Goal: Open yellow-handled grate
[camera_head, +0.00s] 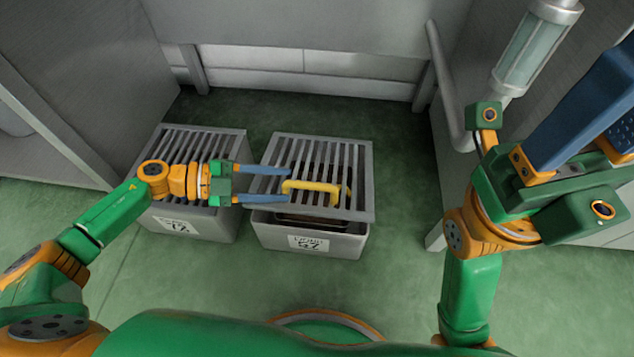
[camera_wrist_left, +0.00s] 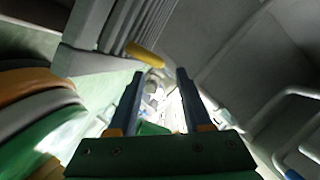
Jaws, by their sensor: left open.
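The grate with the yellow handle (camera_head: 318,187) is a grey slatted lid (camera_head: 363,170) on the right one of two grey boxes. A dark gap shows between the lid's front edge and the rim of its box (camera_head: 330,243), so the lid looks slightly raised or shifted there. My left gripper (camera_head: 288,186) is open, its blue fingers pointing right at the handle's left end. In the left wrist view the handle (camera_wrist_left: 146,55) shows just ahead of the fingertips (camera_wrist_left: 158,72); whether they touch it I cannot tell. My right gripper (camera_head: 590,110) is raised at the right, its jaw opening unclear.
A second grey box with a slatted lid (camera_head: 205,142) stands to the left, under my left forearm. Both boxes stand on a green floor (camera_head: 400,150). Grey metal walls and a pipe (camera_head: 440,75) border the area. Floor in front of the boxes is clear.

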